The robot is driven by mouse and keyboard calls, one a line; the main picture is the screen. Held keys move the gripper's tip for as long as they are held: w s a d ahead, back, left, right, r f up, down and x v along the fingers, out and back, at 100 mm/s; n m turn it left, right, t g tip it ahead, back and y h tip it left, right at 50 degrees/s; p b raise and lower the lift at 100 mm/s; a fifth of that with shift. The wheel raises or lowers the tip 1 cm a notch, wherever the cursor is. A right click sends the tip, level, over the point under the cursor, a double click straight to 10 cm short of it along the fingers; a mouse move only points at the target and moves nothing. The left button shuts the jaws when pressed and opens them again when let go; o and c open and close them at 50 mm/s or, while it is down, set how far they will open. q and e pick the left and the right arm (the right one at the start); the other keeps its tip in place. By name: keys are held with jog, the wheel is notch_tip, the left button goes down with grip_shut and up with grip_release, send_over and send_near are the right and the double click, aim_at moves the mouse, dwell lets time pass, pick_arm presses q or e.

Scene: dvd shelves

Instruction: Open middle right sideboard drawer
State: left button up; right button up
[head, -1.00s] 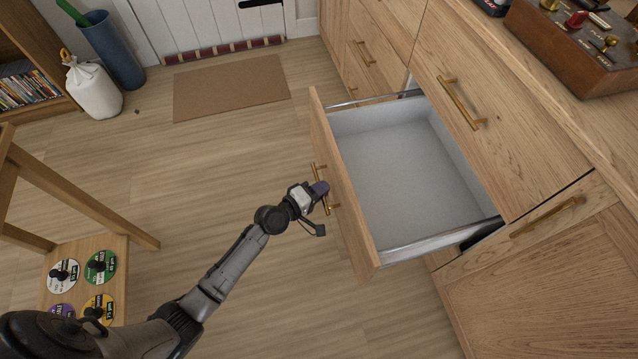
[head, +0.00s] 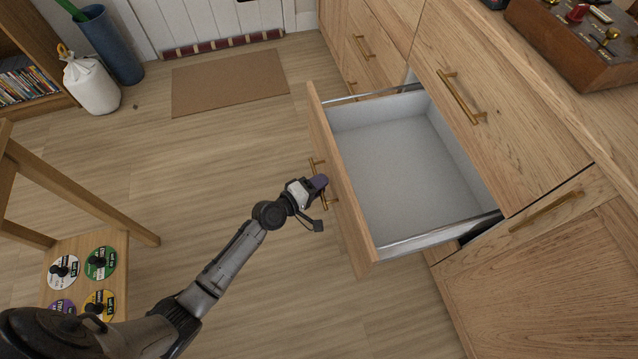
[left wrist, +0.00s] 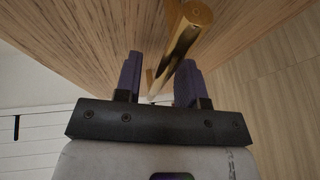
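The sideboard drawer (head: 343,205) is pulled far out and looks empty inside, with a pale grey bottom (head: 400,165). Its brass bar handle (head: 325,202) is on the wooden front and also shows in the left wrist view (left wrist: 181,50). My left gripper (head: 319,183) is at this handle. In the left wrist view, its two purple fingers (left wrist: 158,85) stand apart with the bar passing between them. A gap shows beside the left finger; the bar overlaps the right finger, so contact is unclear. My right gripper is not in view.
A closed drawer with a brass handle (head: 460,98) sits above the open one. A cabinet door (head: 560,270) is at the lower right. A wooden stand (head: 85,250) with round discs is at the left. The floor (head: 215,160) between is clear, with a brown mat (head: 230,82) beyond.

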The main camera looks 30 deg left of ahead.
pick_arm(q)
jog(key=p+v, duration=0.2)
jog(key=v, duration=1.1)
jog(key=shift+s, duration=0.3)
jog(key=shift+a+r, duration=0.1)
